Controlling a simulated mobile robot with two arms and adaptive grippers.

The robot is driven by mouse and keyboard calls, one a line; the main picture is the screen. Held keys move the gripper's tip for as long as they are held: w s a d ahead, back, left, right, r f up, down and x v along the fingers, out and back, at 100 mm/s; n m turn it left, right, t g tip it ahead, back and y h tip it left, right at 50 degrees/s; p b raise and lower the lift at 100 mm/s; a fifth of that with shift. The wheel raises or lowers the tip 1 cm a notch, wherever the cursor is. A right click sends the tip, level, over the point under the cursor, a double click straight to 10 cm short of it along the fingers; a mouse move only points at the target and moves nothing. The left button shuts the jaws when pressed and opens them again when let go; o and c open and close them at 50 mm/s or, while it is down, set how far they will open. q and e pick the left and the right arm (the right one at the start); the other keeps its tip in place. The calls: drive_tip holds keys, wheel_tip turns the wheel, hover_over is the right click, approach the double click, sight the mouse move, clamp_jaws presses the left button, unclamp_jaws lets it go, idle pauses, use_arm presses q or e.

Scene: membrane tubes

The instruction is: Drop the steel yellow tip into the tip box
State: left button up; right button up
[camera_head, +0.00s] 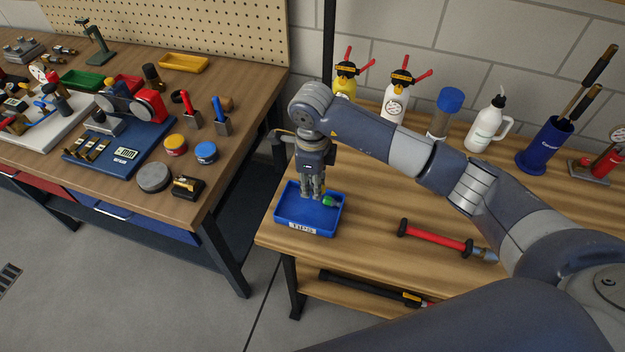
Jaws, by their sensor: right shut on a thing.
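The tip box is a small open blue tray (281,214) with a white "TIPS" label, standing at the left front corner of the right-hand wooden bench. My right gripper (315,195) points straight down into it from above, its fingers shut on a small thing. That thing is mostly hidden by the fingers, so its steel and yellow colours cannot be made out. A small green piece (330,201) lies in the box just right of the fingertips. My left gripper is not in view.
A red-handled tool (435,237) lies on the bench right of the box. Bottles (488,124) and a blue holder (546,146) with rods stand along the back. A gap separates this bench from the cluttered left bench (222,160).

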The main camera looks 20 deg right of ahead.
drive_tip(key=shift+f, duration=0.45)
wheel_tip(320, 180, down, 4)
drive_tip(key=b, duration=0.2)
drive_tip(key=shift+b, duration=0.3)
drive_tip(key=shift+d+f+b, duration=0.1)
drive_tip(key=shift+f+b, duration=0.25)
drive_tip(key=shift+f, duration=0.3)
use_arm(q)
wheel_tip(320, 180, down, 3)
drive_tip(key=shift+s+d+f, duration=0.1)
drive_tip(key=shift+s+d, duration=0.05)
use_arm(e)
drive_tip(key=o, duration=1)
drive_tip(key=shift+r, duration=0.1)
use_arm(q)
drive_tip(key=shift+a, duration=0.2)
